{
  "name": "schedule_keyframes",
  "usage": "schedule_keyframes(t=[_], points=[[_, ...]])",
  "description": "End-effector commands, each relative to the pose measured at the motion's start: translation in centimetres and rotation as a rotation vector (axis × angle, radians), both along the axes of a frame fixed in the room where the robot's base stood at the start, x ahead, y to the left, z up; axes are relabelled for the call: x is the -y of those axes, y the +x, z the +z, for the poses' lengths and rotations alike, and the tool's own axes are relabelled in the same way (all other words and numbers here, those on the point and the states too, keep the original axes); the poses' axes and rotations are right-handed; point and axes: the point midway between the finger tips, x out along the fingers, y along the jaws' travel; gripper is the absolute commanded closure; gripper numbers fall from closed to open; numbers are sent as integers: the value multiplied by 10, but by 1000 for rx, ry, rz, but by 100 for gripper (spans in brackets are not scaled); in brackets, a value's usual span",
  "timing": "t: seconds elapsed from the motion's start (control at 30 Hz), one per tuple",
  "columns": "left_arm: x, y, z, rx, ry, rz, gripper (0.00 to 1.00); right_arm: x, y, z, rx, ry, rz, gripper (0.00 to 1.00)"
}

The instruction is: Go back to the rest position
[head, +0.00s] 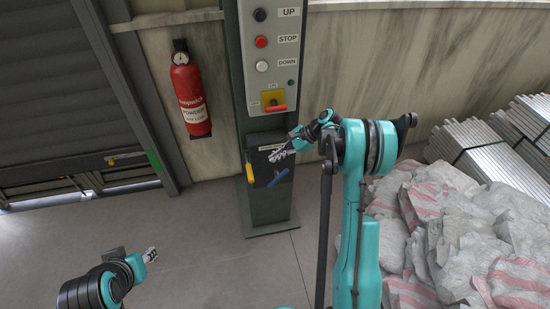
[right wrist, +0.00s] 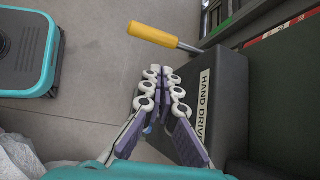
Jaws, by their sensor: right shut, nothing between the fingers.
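My right gripper (head: 283,152) is raised in front of the control post in the head view, over the dark hand drive box (head: 258,141). In the right wrist view its two segmented fingers (right wrist: 163,78) are together and empty, in front of the hand drive box (right wrist: 225,75). The box's yellow handle (right wrist: 165,37) lies just beyond the fingertips, apart from them. My left gripper (head: 151,254) is low at the left, small in view, over the floor, apart from everything.
The post (head: 246,40) carries UP, STOP and DOWN buttons and a red-and-yellow switch (head: 273,104). A fire extinguisher (head: 189,90) hangs left of it, beside a shutter door (head: 50,90). Sacks (head: 450,230) and metal bars (head: 475,145) fill the right. Floor at lower left is clear.

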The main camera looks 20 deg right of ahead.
Motion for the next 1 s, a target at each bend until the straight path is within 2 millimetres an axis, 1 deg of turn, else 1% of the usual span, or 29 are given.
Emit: schedule_keyframes(t=[0.37,0.47,0.57,0.67,0.7,0.77,0.8,0.87,1.0], points=[[0,0,0,0,0,0,63,-1,0,1,2,-4,2,100],[0,0,0,0,0,0,63,-7,-3,12,22,-34,25,100],[0,0,0,0,0,0,63,-21,-12,36,74,-109,78,100],[0,0,0,0,0,0,63,-40,-29,66,150,-221,164,100],[0,0,0,0,0,0,63,-47,-38,78,184,-271,201,100],[0,0,0,0,0,0,63,-58,-53,94,233,-345,263,100],[0,0,0,0,0,0,63,-64,-63,104,266,-395,307,100],[0,0,0,0,0,0,63,-73,-80,117,316,-469,373,100],[0,0,0,0,0,0,63,-91,-124,141,429,-642,538,100]])
